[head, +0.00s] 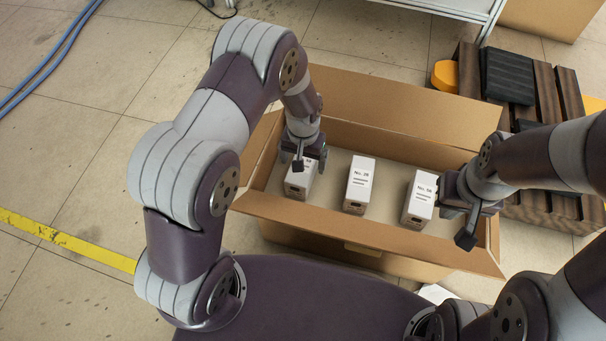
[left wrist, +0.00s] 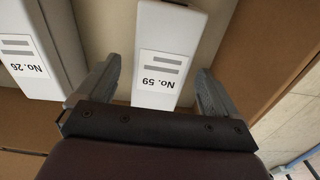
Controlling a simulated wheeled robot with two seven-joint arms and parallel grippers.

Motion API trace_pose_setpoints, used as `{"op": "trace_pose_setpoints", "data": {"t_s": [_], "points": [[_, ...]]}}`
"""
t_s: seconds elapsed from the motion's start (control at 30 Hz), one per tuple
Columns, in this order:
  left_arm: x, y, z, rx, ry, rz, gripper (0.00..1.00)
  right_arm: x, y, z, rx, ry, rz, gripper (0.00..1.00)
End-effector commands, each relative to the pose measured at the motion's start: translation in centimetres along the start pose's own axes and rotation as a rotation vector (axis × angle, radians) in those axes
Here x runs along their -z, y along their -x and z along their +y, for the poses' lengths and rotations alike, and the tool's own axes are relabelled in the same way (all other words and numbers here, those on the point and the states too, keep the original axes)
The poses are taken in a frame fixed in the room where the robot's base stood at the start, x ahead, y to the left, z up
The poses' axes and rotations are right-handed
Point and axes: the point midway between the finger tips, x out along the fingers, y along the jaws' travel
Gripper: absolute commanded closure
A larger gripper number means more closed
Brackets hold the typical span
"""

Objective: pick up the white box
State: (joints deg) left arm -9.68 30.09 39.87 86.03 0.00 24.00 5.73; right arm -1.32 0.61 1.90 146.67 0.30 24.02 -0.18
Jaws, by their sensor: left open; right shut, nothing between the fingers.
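Three white boxes stand in a row inside an open cardboard carton (head: 345,232). They are a left one (head: 296,189), a middle one (head: 359,184) and a right one (head: 420,200). My left gripper (head: 299,160) is over the left box and partly hides it in the head view. In the left wrist view, the box labelled No. 59 (left wrist: 165,50) lies between the open fingers of my left gripper (left wrist: 159,72), with gaps visible beside it. The box labelled No. 26 (left wrist: 28,50) is to its left. My right gripper (head: 466,232) is shut and empty by the carton's right front side.
The carton's flaps are folded outward. Blue hoses (head: 50,58) and a yellow floor line (head: 75,243) are at the left.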

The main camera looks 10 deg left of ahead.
Motion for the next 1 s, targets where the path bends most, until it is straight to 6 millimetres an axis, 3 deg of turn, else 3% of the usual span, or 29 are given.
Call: {"op": "trace_pose_setpoints", "data": {"t_s": [0.03, 0.13, 0.37, 0.4, 0.6, 0.87, 1.0], "points": [[-0.1, -2.0, 0.0, 0.0, 0.0, -0.001, 0.06, -0.2, -1.9, 0.0, 0.0, 0.0, 0.0, 1.0], [-0.2, -3.7, 0.0, 0.0, 0.0, -0.001, 0.06, -0.4, -3.2, 0.0, 0.0, 0.0, -0.001, 1.0], [-0.2, -3.7, 0.0, 0.0, 0.0, 0.0, 0.06, -0.4, -3.0, 0.0, 0.0, 0.0, 0.0, 1.0], [-0.2, -3.7, 0.0, 0.0, 0.0, 0.0, 0.13, -0.3, -3.0, 0.0, 0.0, 0.0, 0.0, 1.0], [-0.2, -3.7, 0.0, 0.0, 0.0, 0.0, 0.74, -0.4, -3.0, 0.0, 0.0, 0.0, 0.0, 1.0], [-0.2, -3.4, 0.0, 0.0, 0.0, 0.001, 0.74, -0.3, -2.8, 0.0, 0.0, 0.0, 0.0, 1.0], [-0.1, -1.8, 0.0, 0.0, 0.0, 0.002, 0.74, -0.2, -1.5, 0.0, 0.0, 0.0, 0.0, 1.0]]}}
